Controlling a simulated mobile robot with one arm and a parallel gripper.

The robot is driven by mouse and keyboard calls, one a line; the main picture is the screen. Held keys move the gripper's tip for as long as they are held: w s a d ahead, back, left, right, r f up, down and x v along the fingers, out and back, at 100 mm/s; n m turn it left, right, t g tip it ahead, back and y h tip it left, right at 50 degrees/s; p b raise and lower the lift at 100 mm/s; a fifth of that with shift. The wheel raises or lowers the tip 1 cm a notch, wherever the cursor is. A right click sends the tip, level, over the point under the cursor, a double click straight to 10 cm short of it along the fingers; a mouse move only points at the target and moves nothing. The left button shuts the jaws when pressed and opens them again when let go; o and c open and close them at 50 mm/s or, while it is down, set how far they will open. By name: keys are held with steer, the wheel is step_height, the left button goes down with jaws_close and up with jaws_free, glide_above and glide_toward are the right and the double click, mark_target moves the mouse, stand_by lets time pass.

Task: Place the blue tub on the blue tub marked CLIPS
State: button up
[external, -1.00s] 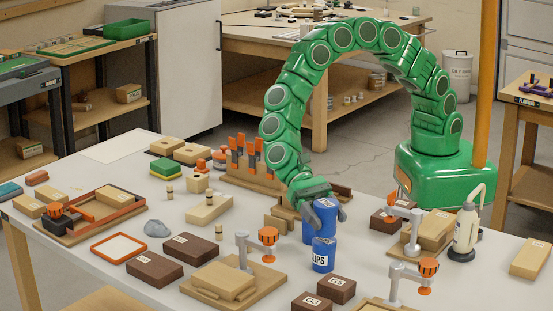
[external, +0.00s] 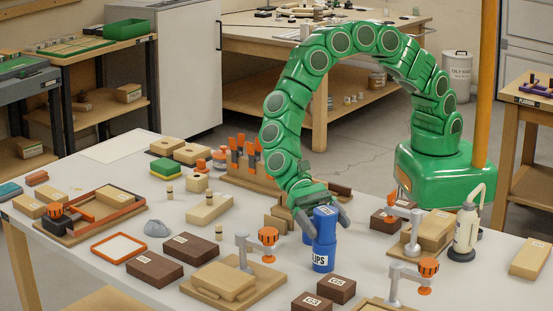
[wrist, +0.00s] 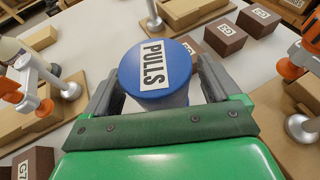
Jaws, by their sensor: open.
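The two look in line and touching. In the wrist view the PULS lid (wrist: 150,68) fills the middle and hides the CLIPS tub. My gripper (external: 324,219) is open, with one finger on each side of the upper tub. The fingers also show either side of the lid in the wrist view (wrist: 157,88).
A clamp with an orange knob (external: 268,236) stands to the left, and a white bottle (external: 467,229) to the right.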

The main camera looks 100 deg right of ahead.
steer(key=shift+r, duration=0.15)
steer(key=v, duration=1.2)
steer(key=s+d+r+n+h, duration=0.5)
steer(key=s+d+r+n, duration=0.2)
steer(key=s+d+r, duration=0.55)
steer(key=s+d+n+t+h, duration=0.1)
steer(key=s+d+n+h, duration=0.2)
steer(key=s+d, duration=0.8)
steer(key=s+d+r+n+t+h, duration=0.1)
steer(key=s+d+n+t+h, duration=0.1)
steer(key=s+d, duration=0.9)
steer(key=d+n+h, duration=0.1)
steer(key=d+h, duration=0.1)
steer(key=d, duration=0.5)
steer(key=shift+s+r, duration=0.2)
steer(key=shift+s, duration=0.2)
